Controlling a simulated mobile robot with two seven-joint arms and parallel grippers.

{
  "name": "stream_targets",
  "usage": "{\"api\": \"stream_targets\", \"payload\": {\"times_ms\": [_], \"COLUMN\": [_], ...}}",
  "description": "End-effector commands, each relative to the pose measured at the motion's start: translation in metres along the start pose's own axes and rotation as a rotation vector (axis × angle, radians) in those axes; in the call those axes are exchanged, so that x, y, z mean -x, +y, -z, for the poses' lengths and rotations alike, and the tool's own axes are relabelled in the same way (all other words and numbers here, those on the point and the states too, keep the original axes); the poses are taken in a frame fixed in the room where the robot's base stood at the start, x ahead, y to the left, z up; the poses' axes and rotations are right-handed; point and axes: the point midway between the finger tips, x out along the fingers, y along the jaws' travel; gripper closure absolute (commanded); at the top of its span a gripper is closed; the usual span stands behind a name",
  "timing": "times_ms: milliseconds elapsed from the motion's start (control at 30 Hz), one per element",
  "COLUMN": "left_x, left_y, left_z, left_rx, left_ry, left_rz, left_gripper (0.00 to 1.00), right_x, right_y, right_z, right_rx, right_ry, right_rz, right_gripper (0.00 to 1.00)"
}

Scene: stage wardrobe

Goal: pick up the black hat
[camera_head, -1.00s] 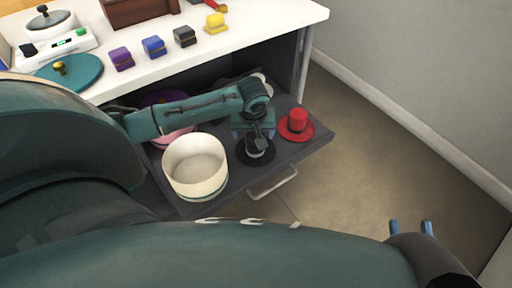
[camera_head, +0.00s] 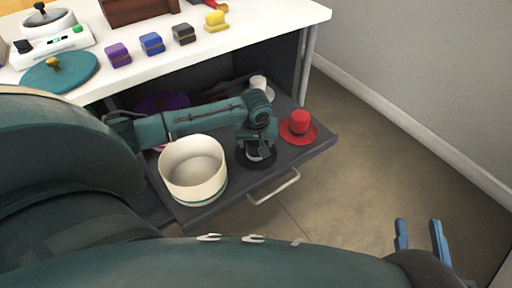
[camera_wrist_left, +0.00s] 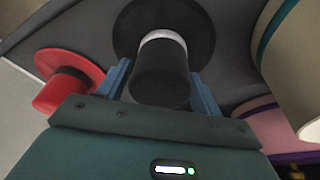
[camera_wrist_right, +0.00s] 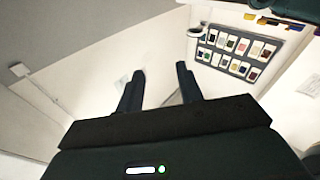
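The black hat (camera_head: 269,160) with a pale band stands brim-down in the open drawer (camera_head: 312,151). In the left wrist view the black hat (camera_wrist_left: 160,75) has its crown between the two blue fingers of my left gripper (camera_wrist_left: 160,85). The fingers are apart, with a visible gap on each side of the crown. In the head view my left gripper (camera_head: 258,146) is over the hat and hides much of its crown. My right gripper (camera_head: 421,238) is open and empty, away from the drawer at the lower right; it also shows in the right wrist view (camera_wrist_right: 160,85).
A red hat (camera_head: 299,125) sits right of the black hat, and a large cream hat (camera_head: 193,170) is to its left. A white hat (camera_head: 258,84) and a purple hat (camera_head: 165,101) are farther back. The white tabletop (camera_head: 262,32) overhangs the drawer's rear.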

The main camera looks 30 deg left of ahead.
Motion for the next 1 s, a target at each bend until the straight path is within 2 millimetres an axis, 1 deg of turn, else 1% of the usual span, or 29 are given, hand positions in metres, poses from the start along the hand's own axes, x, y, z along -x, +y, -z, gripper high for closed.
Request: {"api": "stream_targets", "payload": {"times_ms": [33, 300, 400, 567, 633, 733, 833, 933, 1000], "left_x": [0.0, 0.0, 0.0, 0.0, 0.003, 0.015, 0.035, 0.056, 0.069], "left_y": [0.0, 0.0, 0.0, 0.0, 0.0, 0.001, 0.0, 0.001, 0.001], "left_z": [0.0, 0.0, 0.0, 0.0, 0.001, 0.004, 0.01, 0.015, 0.019], "left_rx": [0.0, 0.0, 0.0, 0.0, 0.0, 0.0, 0.001, 0.0, 0.0], "left_ry": [0.0, 0.0, 0.0, 0.0, 0.0, 0.001, 0.001, 0.001, 0.001], "left_rz": [0.0, 0.0, 0.0, 0.0, 0.0, -0.002, -0.002, -0.002, -0.002], "left_gripper": [0.39, 0.61, 0.68, 0.68, 0.68, 0.68, 0.68, 0.68, 0.68], "right_x": [0.0, 0.0, 0.0, 0.0, 0.0, -0.001, -0.002, 0.001, 0.005], "right_y": [0.0, 0.0, 0.0, 0.0, 0.0, 0.001, 0.003, 0.003, 0.006], "right_z": [0.0, 0.0, 0.0, 0.0, 0.002, 0.007, 0.012, 0.011, 0.002], "right_rx": [0.001, 0.001, 0.002, 0.002, 0.003, 0.016, 0.039, 0.066, 0.048], "right_ry": [0.0, 0.0, 0.0, 0.0, 0.0, 0.0, -0.006, -0.026, -0.084], "right_rz": [0.0, 0.0, 0.0, 0.0, 0.0, 0.001, 0.003, 0.004, -0.015], "right_gripper": [0.64, 0.64, 0.64, 0.64, 0.64, 0.64, 0.64, 0.64, 0.64]}}
